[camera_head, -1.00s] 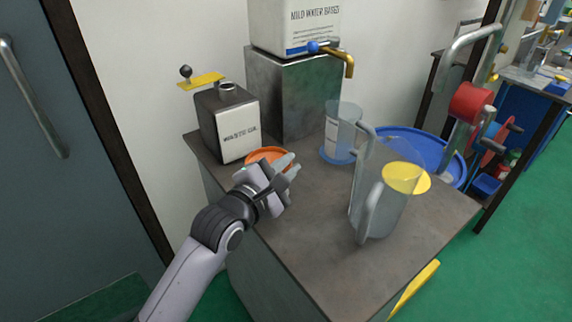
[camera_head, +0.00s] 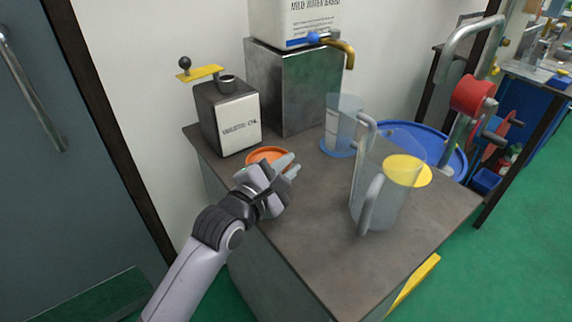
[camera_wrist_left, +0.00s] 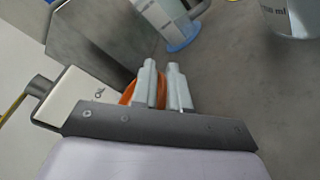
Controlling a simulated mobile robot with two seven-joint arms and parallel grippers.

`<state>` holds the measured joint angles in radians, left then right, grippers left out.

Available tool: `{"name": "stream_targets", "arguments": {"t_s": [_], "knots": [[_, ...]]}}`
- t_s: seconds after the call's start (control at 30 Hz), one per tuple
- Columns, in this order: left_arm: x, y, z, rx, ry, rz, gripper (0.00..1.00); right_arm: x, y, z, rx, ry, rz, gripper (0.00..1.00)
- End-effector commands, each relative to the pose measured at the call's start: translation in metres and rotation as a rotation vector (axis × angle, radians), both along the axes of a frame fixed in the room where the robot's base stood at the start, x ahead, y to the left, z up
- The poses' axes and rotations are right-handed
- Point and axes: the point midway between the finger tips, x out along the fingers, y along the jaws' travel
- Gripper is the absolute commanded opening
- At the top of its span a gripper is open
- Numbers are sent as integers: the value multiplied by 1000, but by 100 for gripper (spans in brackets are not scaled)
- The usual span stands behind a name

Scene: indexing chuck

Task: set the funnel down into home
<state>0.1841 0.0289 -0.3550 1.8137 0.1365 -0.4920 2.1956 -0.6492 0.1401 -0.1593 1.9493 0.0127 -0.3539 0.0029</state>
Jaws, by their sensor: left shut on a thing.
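The orange funnel (camera_head: 266,154) is at the left front part of the counter, beside the waste oil can. My left gripper (camera_head: 285,170) is shut on it. The gripper and hand hide the funnel's near and lower parts, so I cannot tell whether it touches the counter. In the left wrist view the orange funnel (camera_wrist_left: 129,94) shows behind and between the two close fingers of my left gripper (camera_wrist_left: 163,72). No place marked as home can be made out. My right gripper is not in view.
The dark waste oil can (camera_head: 229,117) with a yellow lever stands close behind the funnel. A metal block (camera_head: 293,88) carries a white container with a tap. A clear jug (camera_head: 342,125) and a larger pitcher (camera_head: 385,190) stand right. The counter's front middle (camera_head: 310,230) is clear.

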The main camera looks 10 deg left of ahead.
Motion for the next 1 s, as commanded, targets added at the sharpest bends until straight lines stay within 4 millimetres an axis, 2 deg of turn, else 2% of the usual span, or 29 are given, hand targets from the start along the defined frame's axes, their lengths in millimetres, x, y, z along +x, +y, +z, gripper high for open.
{"name": "stream_targets", "arguments": {"t_s": [0.33,0.37,0.4,0.43,0.47,0.77,1.0], "knots": [[0,0,-7,-2,1,1,0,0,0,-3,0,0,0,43],[0,0,-7,-2,1,1,18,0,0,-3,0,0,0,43],[0,0,-7,-1,2,0,30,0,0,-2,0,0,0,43],[0,0,-7,0,2,0,40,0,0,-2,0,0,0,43],[0,0,-7,0,2,0,44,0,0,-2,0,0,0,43],[-1,0,-7,0,2,0,44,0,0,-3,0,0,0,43],[-22,9,-6,-1,3,1,44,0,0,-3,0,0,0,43]]}}
